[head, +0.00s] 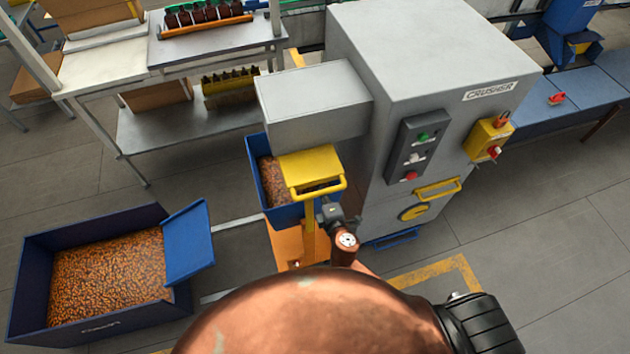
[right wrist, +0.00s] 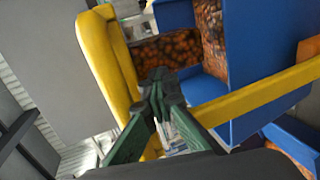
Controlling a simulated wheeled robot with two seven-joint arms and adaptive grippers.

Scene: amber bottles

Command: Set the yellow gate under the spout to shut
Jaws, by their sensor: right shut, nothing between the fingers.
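The yellow gate (head: 310,163) is a plate with a bar handle (head: 322,189) along its front, below the grey spout box (head: 315,103) on the crusher's side. It sits over part of a blue bin (head: 262,160). My right gripper (head: 327,210) is just below the handle's right part; I cannot tell if they touch. In the right wrist view my gripper's green fingertips (right wrist: 160,84) are together and empty. A thick yellow part (right wrist: 108,65) is to their left and a yellow bar (right wrist: 262,94) to their right. My left gripper is out of view.
The grey crusher (head: 440,70) stands to the right, with a button panel (head: 412,145) and a yellow switch box (head: 489,138). A full blue crate (head: 182,295) is on the floor at left. Open floor lies at front right.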

